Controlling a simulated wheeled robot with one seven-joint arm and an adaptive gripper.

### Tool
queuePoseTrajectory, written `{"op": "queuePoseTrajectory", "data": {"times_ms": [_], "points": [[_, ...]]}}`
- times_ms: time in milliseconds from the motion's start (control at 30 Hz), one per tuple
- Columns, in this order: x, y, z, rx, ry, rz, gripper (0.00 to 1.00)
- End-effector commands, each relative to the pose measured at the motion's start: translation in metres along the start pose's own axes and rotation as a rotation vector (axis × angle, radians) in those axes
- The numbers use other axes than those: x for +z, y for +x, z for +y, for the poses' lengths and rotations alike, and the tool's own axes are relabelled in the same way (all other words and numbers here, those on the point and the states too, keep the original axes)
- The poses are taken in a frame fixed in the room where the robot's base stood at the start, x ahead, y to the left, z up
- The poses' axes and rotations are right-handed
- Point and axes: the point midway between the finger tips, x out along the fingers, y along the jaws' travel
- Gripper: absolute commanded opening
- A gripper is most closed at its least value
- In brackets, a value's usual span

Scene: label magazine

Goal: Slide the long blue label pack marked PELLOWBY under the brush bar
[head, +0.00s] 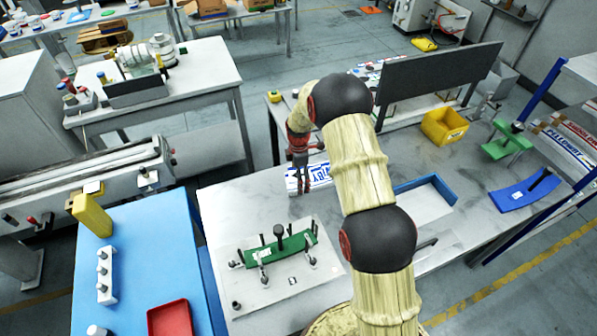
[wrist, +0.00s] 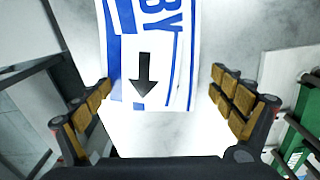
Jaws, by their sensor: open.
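A white label pack with blue lettering ending in "BY" (head: 318,174) lies on the grey table, partly hidden by my arm. In the wrist view the pack (wrist: 150,45) shows blue stripes and a black arrow pointing towards my gripper; its far end is out of frame. My gripper (head: 300,180) is over the pack's left part. Its fingers (wrist: 162,90) are open, one on each side of the pack, with gaps. I cannot tell their height above the table. A long dark upright board (head: 440,72) stands at the table's back; I cannot tell whether it is the brush bar.
A green curved fixture with black knobs (head: 281,249) sits on a plate in front. A blue tray (head: 436,186) is right of my arm; a yellow bin (head: 444,126) is behind it. A blue curved piece (head: 525,193) lies at right. Another PELLOWBY-marked piece (head: 565,146) is at far right.

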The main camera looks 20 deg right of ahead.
Motion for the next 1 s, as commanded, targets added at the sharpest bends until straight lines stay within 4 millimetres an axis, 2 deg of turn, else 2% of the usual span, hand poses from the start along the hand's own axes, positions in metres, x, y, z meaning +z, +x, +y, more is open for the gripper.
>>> {"op": "queuePoseTrajectory", "data": {"times_ms": [167,433,1000], "points": [[-0.0002,0.0085,0.0000,0.000,0.000,0.000,0.95],[-0.0002,0.0091,0.0001,0.000,0.000,0.000,0.94],[-0.0001,0.0089,0.0001,0.000,0.000,0.000,0.61]]}}
